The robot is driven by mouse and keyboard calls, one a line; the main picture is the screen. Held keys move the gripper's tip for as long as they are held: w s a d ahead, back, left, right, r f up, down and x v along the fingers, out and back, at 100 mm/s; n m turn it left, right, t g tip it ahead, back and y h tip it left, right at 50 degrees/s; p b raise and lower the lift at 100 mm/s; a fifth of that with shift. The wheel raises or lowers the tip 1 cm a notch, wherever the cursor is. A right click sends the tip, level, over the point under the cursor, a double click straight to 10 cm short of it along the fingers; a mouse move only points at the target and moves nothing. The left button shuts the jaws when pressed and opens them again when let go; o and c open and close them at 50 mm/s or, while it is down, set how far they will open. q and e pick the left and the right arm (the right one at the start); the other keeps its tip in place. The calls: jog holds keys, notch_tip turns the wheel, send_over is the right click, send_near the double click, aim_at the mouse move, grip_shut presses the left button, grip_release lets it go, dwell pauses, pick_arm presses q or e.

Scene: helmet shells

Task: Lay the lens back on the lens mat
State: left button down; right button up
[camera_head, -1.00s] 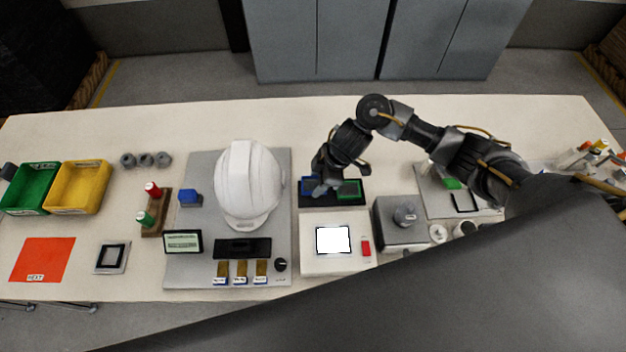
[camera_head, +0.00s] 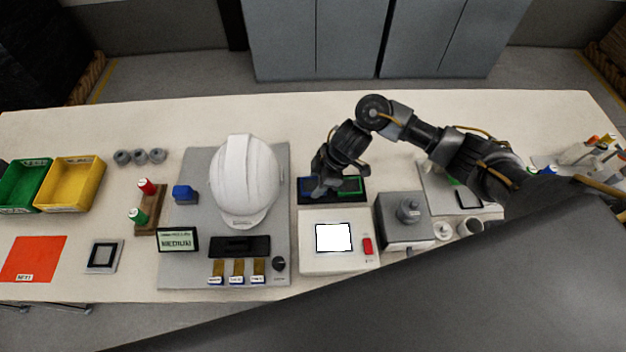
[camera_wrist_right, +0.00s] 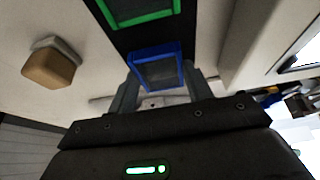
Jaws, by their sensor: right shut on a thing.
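The lens (camera_wrist_right: 160,73) looks like a small grey pane inside a blue rim in the right wrist view. It sits between the two fingers of my right gripper (camera_wrist_right: 162,88), which is shut on it. The black lens mat (camera_head: 347,199) has a blue outlined field and a green outlined field (camera_head: 350,185). My right gripper (camera_head: 322,187) is over the blue field, at the mat's left end, and partly hides it. I cannot tell whether the lens touches the mat. My left gripper is not in view.
A white light box (camera_head: 306,262) with a lit screen and red switch stands just in front of the mat. A grey box (camera_head: 393,232) is at its right. A white helmet (camera_head: 245,180) stands on a grey board to the left. The table behind the mat is clear.

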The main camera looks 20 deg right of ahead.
jog(key=shift+f, duration=0.3)
jog(key=o, duration=1.1)
jog(key=v, duration=1.1)
jog(key=shift+s+d+f+p, duration=0.1)
jog(key=shift+p, duration=0.3)
jog(key=shift+f, duration=0.1)
